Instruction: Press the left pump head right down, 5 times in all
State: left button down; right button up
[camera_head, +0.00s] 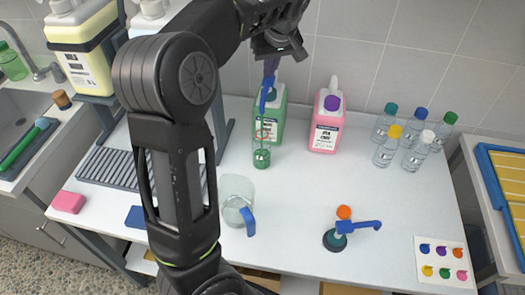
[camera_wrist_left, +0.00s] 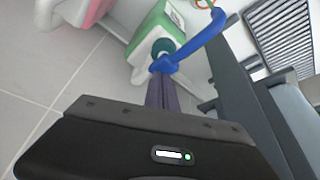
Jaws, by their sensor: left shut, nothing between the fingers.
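A green bottle (camera_head: 270,128) with a white label stands at the back of the counter and carries a blue pump head (camera_head: 265,98). The same blue pump head (camera_wrist_left: 200,42) and its dark teal collar (camera_wrist_left: 163,46) show in the left wrist view. My left gripper (camera_head: 271,74) is shut and empty, pointing down over the pump head. In the left wrist view its closed fingertips (camera_wrist_left: 162,78) meet the top of the pump head or sit just above it; I cannot tell whether they touch. My right gripper is not in view.
A pink bottle (camera_head: 327,124) stands right of the green one. A small green container (camera_head: 261,158) is in front of it. A clear jug (camera_head: 236,197) and a loose blue pump (camera_head: 352,228) stand nearer. Several clear bottles (camera_head: 386,145) are at right; the counter middle is clear.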

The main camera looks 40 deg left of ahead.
pick_arm(q)
jog(key=shift+f+b, duration=0.85)
jog(key=shift+f, duration=0.35)
jog(key=shift+r, duration=0.2)
jog(key=shift+r+p, duration=1.9)
jog(key=shift+r, duration=0.3)
notch_tip(320, 180, up, 6)
jog(key=p, duration=0.4)
jog(key=shift+p, duration=0.3)
